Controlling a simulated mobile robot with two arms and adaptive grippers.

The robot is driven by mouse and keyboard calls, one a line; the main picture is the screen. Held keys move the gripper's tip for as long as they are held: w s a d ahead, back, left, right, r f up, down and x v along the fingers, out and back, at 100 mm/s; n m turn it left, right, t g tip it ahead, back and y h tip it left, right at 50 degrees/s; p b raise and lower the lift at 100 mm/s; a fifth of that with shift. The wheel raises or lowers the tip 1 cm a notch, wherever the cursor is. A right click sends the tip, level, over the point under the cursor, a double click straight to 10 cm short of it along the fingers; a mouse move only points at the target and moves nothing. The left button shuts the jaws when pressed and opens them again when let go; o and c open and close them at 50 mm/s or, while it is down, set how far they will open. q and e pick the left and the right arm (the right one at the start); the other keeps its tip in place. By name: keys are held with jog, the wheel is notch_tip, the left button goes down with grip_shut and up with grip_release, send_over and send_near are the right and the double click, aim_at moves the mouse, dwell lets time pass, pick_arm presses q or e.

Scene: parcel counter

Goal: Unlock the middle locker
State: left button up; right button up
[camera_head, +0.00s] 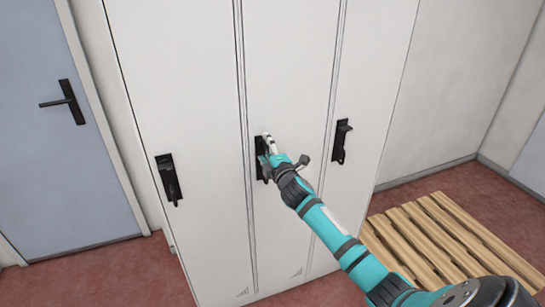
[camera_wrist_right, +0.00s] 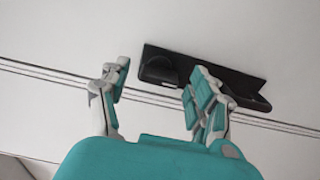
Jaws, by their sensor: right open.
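The middle locker (camera_head: 285,50) is a tall white door between two similar doors. Its black latch plate (camera_head: 260,172) is on the left side of the door, mostly hidden behind my right gripper (camera_head: 268,150). In the right wrist view the black latch (camera_wrist_right: 205,75) lies beyond the fingers, with a rounded knob at its left end. My right gripper (camera_wrist_right: 158,88) is open, with one finger in front of the latch and the other left of it. I cannot tell whether a finger touches it. My left gripper is not in view.
Black latches are on the left locker (camera_head: 168,178) and right locker (camera_head: 341,141). A wooden pallet (camera_head: 430,235) lies on the red floor at right. A blue-grey door (camera_head: 50,150) with a black handle is at left.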

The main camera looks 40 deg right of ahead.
jog(key=v, duration=1.1)
jog(key=shift+s, duration=0.3)
